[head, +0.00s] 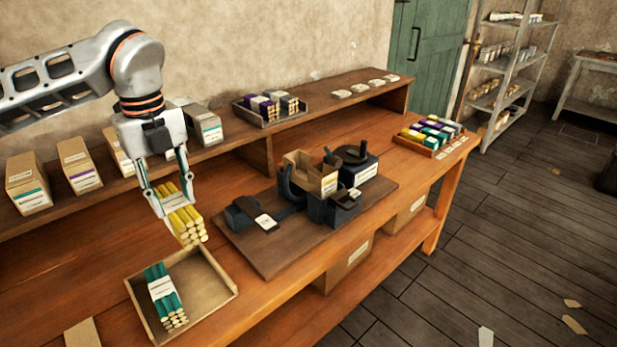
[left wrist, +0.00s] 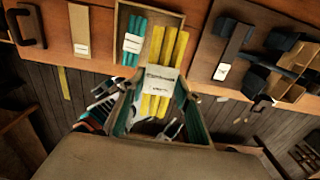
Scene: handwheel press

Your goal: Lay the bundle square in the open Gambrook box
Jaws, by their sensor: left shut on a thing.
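My left gripper (head: 168,198) is shut on a bundle of yellow sticks (head: 187,226) with a white paper band. It holds the bundle tilted in the air, just behind the tray. The bundle also shows in the left wrist view (left wrist: 157,98), between the fingers. An open cardboard box (head: 308,176) with a white label stands in the dark fixture on a wooden board, right of the gripper and apart from it. Its label is too small to read, so I cannot confirm the Gambrook name. Its inside is mostly hidden. My right gripper does not show clearly.
A shallow tray (head: 221,300) below the gripper holds a teal bundle (head: 165,297). Dark fixture parts (head: 288,192) surround the open box. Tan boxes (head: 78,165) line the raised shelf. A tray of coloured bundles (head: 430,133) stands at the far right of the bench.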

